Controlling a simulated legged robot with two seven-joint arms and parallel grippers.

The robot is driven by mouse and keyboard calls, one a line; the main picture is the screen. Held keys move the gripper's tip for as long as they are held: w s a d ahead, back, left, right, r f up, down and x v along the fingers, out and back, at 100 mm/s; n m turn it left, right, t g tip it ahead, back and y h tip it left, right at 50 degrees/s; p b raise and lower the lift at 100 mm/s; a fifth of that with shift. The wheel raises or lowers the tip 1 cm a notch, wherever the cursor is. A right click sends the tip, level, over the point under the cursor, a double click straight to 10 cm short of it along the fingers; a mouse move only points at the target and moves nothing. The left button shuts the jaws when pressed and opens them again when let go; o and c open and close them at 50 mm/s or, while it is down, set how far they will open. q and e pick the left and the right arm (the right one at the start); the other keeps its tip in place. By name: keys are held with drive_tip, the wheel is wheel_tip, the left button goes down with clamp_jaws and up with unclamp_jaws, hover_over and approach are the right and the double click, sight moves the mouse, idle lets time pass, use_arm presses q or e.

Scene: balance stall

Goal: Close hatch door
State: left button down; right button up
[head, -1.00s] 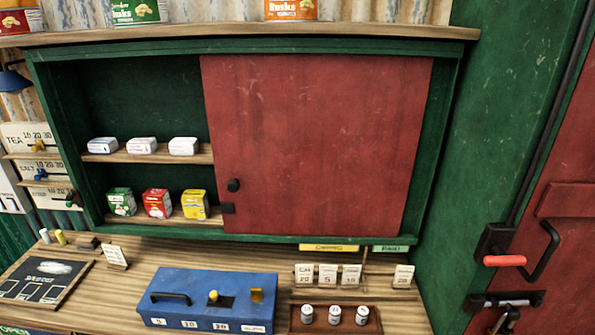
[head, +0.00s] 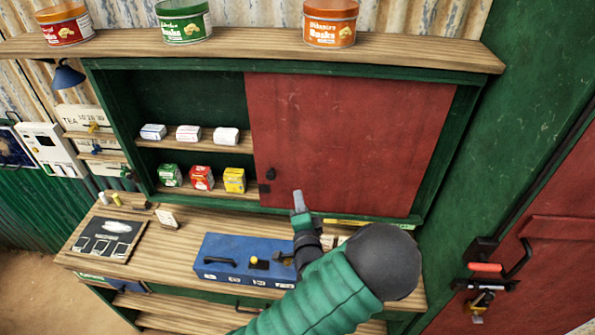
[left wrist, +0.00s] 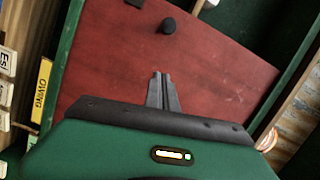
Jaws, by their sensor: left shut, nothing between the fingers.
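The hatch door is a red panel (head: 350,140) in a green cabinet frame (head: 119,135). It covers the right part of the opening; the left part is open and shows shelves. A dark round knob (head: 271,174) sits low near the door's left edge, with a small dark plate below it. My left gripper (head: 297,195) is shut and empty, in front of the door's lower part, right of and below the knob. In the left wrist view the shut fingers (left wrist: 161,78) point toward the red door (left wrist: 110,60), apart from the knob (left wrist: 168,25). My right gripper is not in view.
Small boxes (head: 201,178) stand on the cabinet shelves. Tins (head: 330,23) stand on the top ledge. A blue box (head: 235,250) with a black handle is on the wooden counter (head: 160,245) below, near my arm. A red door with a latch (head: 550,240) is at the right.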

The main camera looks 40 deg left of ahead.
use_arm(q)
drive_tip(key=p+x, duration=0.3)
drive_tip(key=x, duration=0.6)
drive_tip(key=shift+a, duration=0.25)
drive_tip(key=s+a+p, duration=0.1)
drive_tip(key=s+a+f+p, duration=0.1)
drive_tip(key=a, duration=0.1)
drive_tip(key=shift+s+a+f, duration=0.1)
drive_tip(key=shift+a, duration=0.1)
drive_tip(key=shift+d, duration=0.15)
drive_tip(key=shift+d, duration=0.1)
